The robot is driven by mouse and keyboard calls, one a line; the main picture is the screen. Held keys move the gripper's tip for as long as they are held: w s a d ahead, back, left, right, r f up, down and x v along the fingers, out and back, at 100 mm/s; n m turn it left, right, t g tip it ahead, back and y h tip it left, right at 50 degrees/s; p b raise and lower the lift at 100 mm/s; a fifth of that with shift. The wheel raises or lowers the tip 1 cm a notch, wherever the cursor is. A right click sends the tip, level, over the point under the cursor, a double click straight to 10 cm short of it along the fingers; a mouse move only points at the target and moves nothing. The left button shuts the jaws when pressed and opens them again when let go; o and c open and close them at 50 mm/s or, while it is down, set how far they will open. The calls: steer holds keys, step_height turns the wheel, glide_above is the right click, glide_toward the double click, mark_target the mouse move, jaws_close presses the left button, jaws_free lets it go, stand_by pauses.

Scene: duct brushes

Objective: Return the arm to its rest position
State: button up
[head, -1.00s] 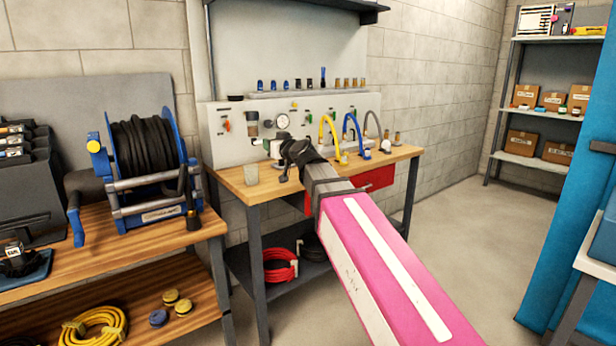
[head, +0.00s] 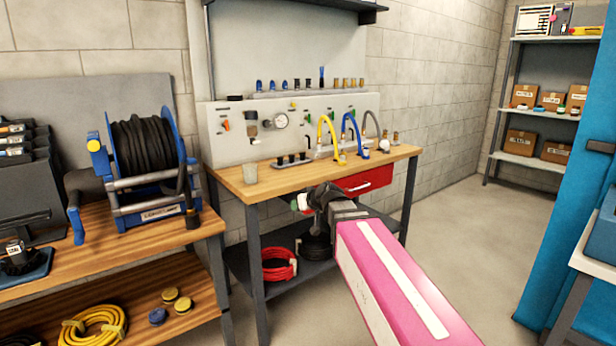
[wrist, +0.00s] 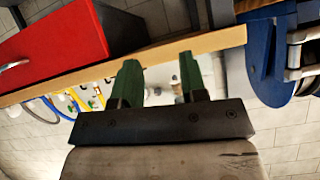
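My arm, with its pink and white link, reaches into the head view from the lower right. My gripper (head: 301,202) is at its far end, in front of the workbench (head: 262,190) and lower than its top. In the wrist view, two green fingers of the gripper (wrist: 158,72) stand well apart, with nothing held between them. The bench's wooden edge (wrist: 200,41) runs behind the fingers there, and the view looks upside down.
A red drawer (head: 366,181) hangs under the bench top, just beyond my arm. A blue hose reel (head: 150,165) stands on the left table. Open floor lies to the right.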

steer(key=s+d+f+m+g+h, duration=0.3)
steer(key=s+d+f, duration=0.6)
steer(key=f, duration=0.4)
steer(key=s+d+f+m+g+h, duration=0.3)
steer(key=s+d+f+g, duration=0.3)
steer(key=s+d+f, duration=0.3)
steer(key=d+f+h, duration=0.1)
steer(key=d+f, duration=0.2)
steer(key=f, duration=0.2)
steer(key=shift+s+d+f, duration=0.2)
steer(key=shift+d+f, duration=0.05)
steer(key=shift+d, duration=0.05)
